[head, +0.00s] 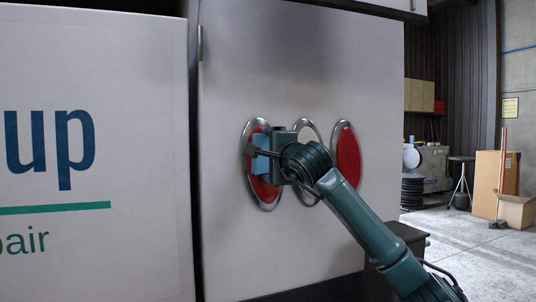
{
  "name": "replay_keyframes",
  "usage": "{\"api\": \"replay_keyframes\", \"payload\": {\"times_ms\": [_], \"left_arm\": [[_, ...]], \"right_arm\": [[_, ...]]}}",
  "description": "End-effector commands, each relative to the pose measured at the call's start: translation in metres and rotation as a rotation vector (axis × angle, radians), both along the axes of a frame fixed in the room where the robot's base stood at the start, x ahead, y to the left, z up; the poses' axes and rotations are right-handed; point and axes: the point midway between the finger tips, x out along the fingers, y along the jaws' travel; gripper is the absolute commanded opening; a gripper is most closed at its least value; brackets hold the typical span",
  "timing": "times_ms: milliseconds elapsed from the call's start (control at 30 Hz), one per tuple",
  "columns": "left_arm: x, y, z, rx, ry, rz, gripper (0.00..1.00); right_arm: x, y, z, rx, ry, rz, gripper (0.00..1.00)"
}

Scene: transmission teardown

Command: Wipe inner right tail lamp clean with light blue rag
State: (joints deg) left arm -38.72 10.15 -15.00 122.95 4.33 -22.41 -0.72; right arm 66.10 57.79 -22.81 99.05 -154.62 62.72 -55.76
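Three oval lamps with chrome rims sit side by side on the white rear panel of a vehicle. The left one, a red lamp (264,191), is the innermost of the three. My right gripper (262,156) is in front of it, shut on a light blue rag (263,142). The rag appears to be against the lamp's face; the exact contact is hard to tell. The gripper and rag hide the middle of this lamp. My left gripper is not in view.
A pale middle lamp (308,134), partly hidden by my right arm, and a red outer lamp (349,158) are to the right. A white panel (95,240) with lettering fills the left. A stool (461,178) and cardboard boxes (497,182) stand far right. Open floor lies at right.

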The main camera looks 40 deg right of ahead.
Motion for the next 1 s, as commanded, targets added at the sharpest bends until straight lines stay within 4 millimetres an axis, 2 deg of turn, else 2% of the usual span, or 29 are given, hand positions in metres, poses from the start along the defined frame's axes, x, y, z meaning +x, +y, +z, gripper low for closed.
{"api": "replay_keyframes", "payload": {"times_ms": [33, 100, 333, 633, 867, 1000], "left_arm": [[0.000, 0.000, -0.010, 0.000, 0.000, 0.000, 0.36], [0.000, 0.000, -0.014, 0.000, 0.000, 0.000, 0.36], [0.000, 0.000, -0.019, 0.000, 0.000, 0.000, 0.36], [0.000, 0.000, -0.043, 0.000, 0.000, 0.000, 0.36], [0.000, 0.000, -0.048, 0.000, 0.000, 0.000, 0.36], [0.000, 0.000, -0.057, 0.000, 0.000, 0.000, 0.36]], "right_arm": [[0.000, -0.001, -0.011, 0.000, 0.003, -0.001, 0.72], [-0.001, -0.002, -0.016, 0.001, 0.004, 0.000, 0.72], [-0.001, -0.002, -0.021, 0.001, 0.003, 0.000, 0.72], [-0.003, -0.006, -0.047, 0.000, 0.002, -0.001, 0.72], [-0.003, -0.007, -0.052, 0.000, 0.001, 0.000, 0.72], [-0.003, -0.009, -0.062, -0.001, 0.001, 0.000, 0.72]]}}
